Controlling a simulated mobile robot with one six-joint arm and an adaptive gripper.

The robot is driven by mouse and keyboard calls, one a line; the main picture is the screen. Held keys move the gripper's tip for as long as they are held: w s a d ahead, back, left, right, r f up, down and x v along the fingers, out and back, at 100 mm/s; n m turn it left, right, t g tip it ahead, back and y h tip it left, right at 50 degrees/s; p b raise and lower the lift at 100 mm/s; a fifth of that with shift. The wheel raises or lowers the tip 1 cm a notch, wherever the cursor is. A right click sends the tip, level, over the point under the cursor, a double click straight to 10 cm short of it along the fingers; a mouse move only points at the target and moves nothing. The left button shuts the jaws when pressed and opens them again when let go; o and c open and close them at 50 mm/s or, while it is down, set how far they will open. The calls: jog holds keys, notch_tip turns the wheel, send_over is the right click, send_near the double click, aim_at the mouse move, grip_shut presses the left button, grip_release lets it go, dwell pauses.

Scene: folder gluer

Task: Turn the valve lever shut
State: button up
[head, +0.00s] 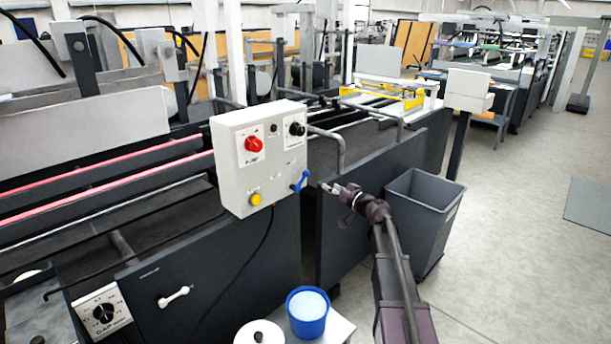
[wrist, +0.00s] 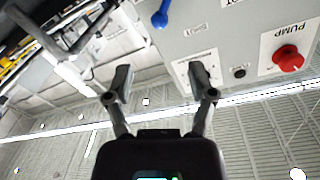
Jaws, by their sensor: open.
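The valve lever appears to be the blue lever (head: 300,181) on the lower right side of the pale grey control box (head: 232,150). In the wrist view the blue lever (wrist: 161,15) hangs at the top, beside the box's edge. My gripper (head: 337,190) is just right of the lever in the head view and apart from it. In the wrist view my gripper (wrist: 161,82) has its two fingers spread wide, with nothing between them. The lever lies beyond the fingertips, near the middle line between them. Its pivot is hard to make out.
The box carries a red knob (head: 254,144), a black knob (head: 297,128) and a yellow button (head: 255,199). A grey bin (head: 422,215) stands close to my arm. A blue bucket (head: 307,312) and a white roll (head: 259,334) sit below. Open floor lies right.

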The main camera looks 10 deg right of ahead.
aim_at(306, 172)
jog(key=x, duration=1.3)
grip_shut()
jog(key=shift+a, duration=0.2)
jog(key=shift+d, duration=0.2)
